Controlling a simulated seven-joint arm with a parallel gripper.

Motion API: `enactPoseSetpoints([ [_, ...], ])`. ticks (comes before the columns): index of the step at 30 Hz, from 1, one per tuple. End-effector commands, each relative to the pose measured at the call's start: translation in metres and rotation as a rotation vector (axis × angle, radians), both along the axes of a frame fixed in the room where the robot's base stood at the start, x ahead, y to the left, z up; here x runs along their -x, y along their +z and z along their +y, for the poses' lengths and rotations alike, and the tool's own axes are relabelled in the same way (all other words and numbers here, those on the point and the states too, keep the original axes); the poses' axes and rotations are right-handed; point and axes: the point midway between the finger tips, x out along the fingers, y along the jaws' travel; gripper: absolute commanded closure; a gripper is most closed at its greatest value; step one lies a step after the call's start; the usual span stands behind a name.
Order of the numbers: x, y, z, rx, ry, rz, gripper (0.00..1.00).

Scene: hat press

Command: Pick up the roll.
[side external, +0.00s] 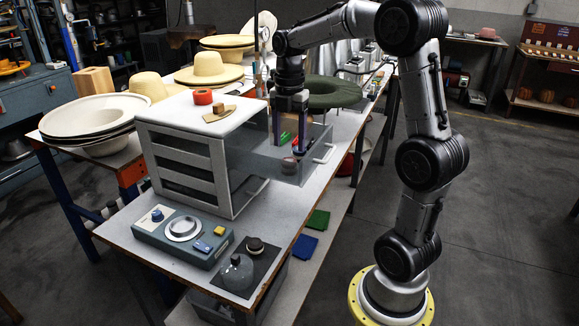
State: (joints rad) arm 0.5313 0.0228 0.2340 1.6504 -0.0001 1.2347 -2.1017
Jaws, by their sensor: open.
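A red-orange ring-shaped roll (203,97) lies on the white top of the small drawer cabinet (220,165). My gripper (289,148) points down into the cabinet's open, clear-walled drawer (265,165), to the right of and lower than the red-orange roll. Its two dark fingers are apart. A small reddish item (296,142) shows between the fingers, and a small round brownish item (289,165) lies below the fingertips. Both are too small to identify, and I cannot tell if either is a roll. Whether the fingers touch anything is unclear.
A small wooden piece (219,113) lies beside the red-orange roll. A green item (285,138) is in or behind the drawer. A control box (184,236) and a glass flask (237,273) stand at the bench's front. A green hat (332,92) sits behind the drawer; straw hats (208,68) stand further left.

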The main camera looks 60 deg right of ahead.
Motion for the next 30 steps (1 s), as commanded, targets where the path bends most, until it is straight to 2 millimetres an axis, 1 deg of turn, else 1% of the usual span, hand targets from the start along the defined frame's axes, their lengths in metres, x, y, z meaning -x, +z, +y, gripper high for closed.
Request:
enactPoseSetpoints([
  [4, 0.001, -0.014, 0.0, -0.002, 0.0, 0.003, 0.34],
  [9, 0.001, -0.039, 0.0, -0.002, 0.0, 0.004, 0.34],
  [12, 0.001, -0.049, 0.0, -0.001, 0.0, 0.001, 0.34],
  [15, 0.001, -0.052, 0.0, 0.0, 0.0, 0.0, 0.34],
  [21, 0.0, -0.053, 0.0, 0.0, 0.0, -0.001, 0.34],
  [23, 0.0, -0.053, 0.0, 0.0, 0.0, 0.0, 0.45],
  [27, 0.0, -0.052, 0.0, 0.0, 0.0, 0.0, 0.7],
  [29, 0.0, -0.052, 0.0, 0.0, 0.0, 0.0, 0.81],
  [30, 0.0, -0.052, 0.0, 0.0, 0.0, 0.0, 0.88],
])
